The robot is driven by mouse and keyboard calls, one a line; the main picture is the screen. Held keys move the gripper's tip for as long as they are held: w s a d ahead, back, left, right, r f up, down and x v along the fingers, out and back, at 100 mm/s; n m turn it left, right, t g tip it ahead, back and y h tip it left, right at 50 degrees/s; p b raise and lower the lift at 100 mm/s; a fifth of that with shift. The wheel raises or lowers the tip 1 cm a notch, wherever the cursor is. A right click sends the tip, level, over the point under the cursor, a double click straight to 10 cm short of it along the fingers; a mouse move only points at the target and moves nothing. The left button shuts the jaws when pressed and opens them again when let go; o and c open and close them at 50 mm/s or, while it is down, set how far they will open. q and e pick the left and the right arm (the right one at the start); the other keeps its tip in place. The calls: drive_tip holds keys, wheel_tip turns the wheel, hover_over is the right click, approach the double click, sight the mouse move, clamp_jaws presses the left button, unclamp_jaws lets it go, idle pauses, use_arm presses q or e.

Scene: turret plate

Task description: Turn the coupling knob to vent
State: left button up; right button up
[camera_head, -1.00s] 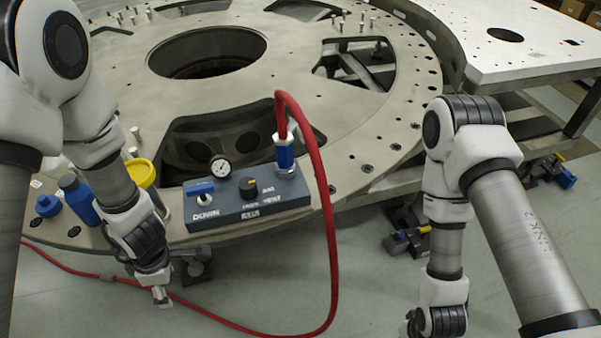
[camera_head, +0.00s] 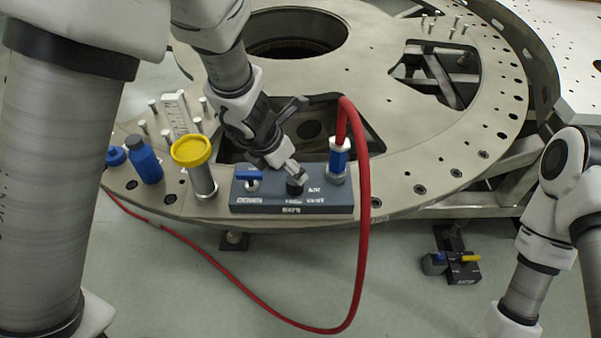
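The blue-grey control box (camera_head: 315,208) sits on the front edge of the turret plate (camera_head: 400,120). Its coupling knob (camera_head: 295,188) is dark and partly covered by my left gripper (camera_head: 295,173). The gripper reaches down from the upper left, with its fingertips at the top of the knob. I cannot tell whether the fingers are closed on it or where the knob points. A blue lever (camera_head: 249,174) is left of the knob, above a "DOWN" label. A blue and white coupling (camera_head: 339,160) with a red hose (camera_head: 363,230) stands to the right. My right gripper is out of view.
A yellow-topped cylinder (camera_head: 193,151), a blue bottle (camera_head: 145,163) and a blue cap (camera_head: 116,156) stand left of the box. Several pegs are on the plate behind them. The red hose arches over the box's right side and loops down over the floor (camera_head: 240,280).

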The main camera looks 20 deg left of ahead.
sight(294, 181)
use_arm(q)
drive_tip(key=x, duration=0.2)
drive_tip(key=b+x, duration=0.1)
drive_tip(key=x, duration=0.3)
drive_tip(key=shift+s+a+f+b, duration=0.1)
drive_tip(key=shift+a+f+b, duration=0.15)
drive_tip(key=shift+f+b, duration=0.1)
drive_tip(key=shift+w+d+f, duration=0.2)
drive_tip(key=shift+w+f, duration=0.05)
drive_tip(key=shift+f, duration=0.1)
drive_tip(key=shift+s+r, duration=0.1)
drive_tip(key=shift+s, duration=0.1)
drive_tip(key=c, duration=1.1)
